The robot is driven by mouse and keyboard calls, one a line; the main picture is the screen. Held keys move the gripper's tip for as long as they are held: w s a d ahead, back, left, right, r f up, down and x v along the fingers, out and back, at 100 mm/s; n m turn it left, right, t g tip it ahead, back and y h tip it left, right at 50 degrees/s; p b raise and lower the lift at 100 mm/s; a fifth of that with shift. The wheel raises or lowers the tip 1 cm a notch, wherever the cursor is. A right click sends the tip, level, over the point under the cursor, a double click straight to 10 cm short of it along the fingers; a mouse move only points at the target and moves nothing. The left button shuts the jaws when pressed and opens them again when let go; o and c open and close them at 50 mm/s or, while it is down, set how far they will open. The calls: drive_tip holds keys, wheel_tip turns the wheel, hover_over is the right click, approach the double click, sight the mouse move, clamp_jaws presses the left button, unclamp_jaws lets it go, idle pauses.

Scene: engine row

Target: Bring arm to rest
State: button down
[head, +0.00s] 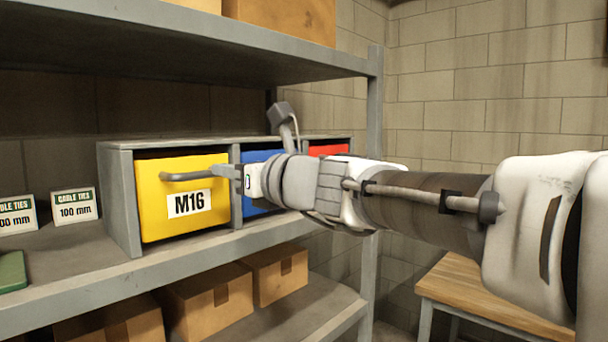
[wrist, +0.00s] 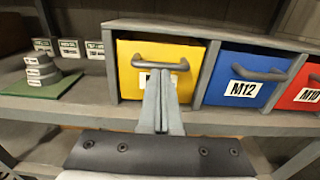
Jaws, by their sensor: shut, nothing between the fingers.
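My arm reaches in from the right in the head view. My gripper (head: 228,172) is shut and empty, in front of the drawer unit by the right end of the yellow M16 drawer's handle. In the wrist view its fingers (wrist: 158,78) are together, pointing at the yellow drawer (wrist: 135,55) and overlapping its handle (wrist: 180,66) and label. I cannot tell whether they touch the handle. The yellow drawer (head: 160,220) looks closed or nearly so. My wrist hides much of the blue drawer (head: 255,158), labelled M12 in the wrist view.
A red drawer (head: 328,150) is at the unit's right end. Cardboard boxes (head: 205,300) fill the lower shelf. A wooden table (head: 465,285) stands at lower right.

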drive_tip(key=s+d+r, duration=0.4)
drive_tip(key=s+d+f+n+g+h, duration=0.2)
drive_tip(key=s+d+f+n+h, duration=0.2)
drive_tip(key=f, duration=0.7)
drive_tip(key=s+d+f+n+g+h, duration=0.2)
drive_tip(key=s+d+f+n+h, duration=0.3)
drive_tip(key=d+f+n, duration=0.6)
drive_tip(key=s+d+f+n+g+h, duration=0.2)
drive_tip(key=s+d+f+n+h, duration=0.2)
drive_tip(key=s+d+f+n, duration=0.4)
wheel_tip(320, 180, down, 3)
drive_tip(key=d+n, duration=0.1)
drive_tip(key=n, duration=0.2)
drive_tip(key=shift+s+f, duration=0.15)
drive_tip(key=shift+s, duration=0.2)
